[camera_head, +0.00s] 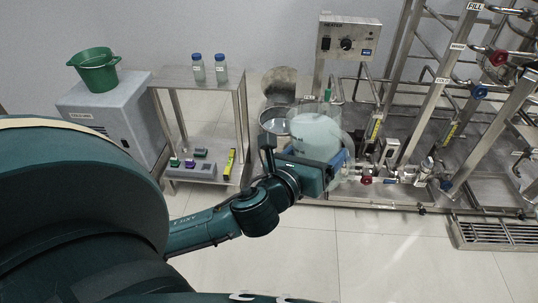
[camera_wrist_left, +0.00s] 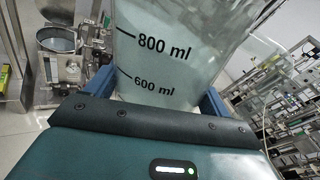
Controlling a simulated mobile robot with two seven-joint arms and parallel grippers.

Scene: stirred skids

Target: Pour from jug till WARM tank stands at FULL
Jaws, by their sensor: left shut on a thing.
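My left gripper (camera_head: 327,170) is shut on a clear jug (camera_head: 315,132) holding pale, milky liquid. The jug stands between its blue fingers, in front of the steel skid. In the left wrist view the jug (camera_wrist_left: 175,45) shows 800 ml and 600 ml marks, slightly slanted; its rim is out of frame. A round, open steel tank (camera_head: 273,119) is just behind and left of the jug, partly hidden by it. It also shows in the left wrist view (camera_wrist_left: 58,42). No pouring stream shows. My right gripper is not in view.
A heater box (camera_head: 348,41) stands above the skid's pipes and valves, close to the jug. A steel cart (camera_head: 196,78) carries two blue-capped bottles. A green bucket (camera_head: 95,70) sits on a grey cabinet (camera_head: 122,110). The floor (camera_head: 310,250) in front is clear.

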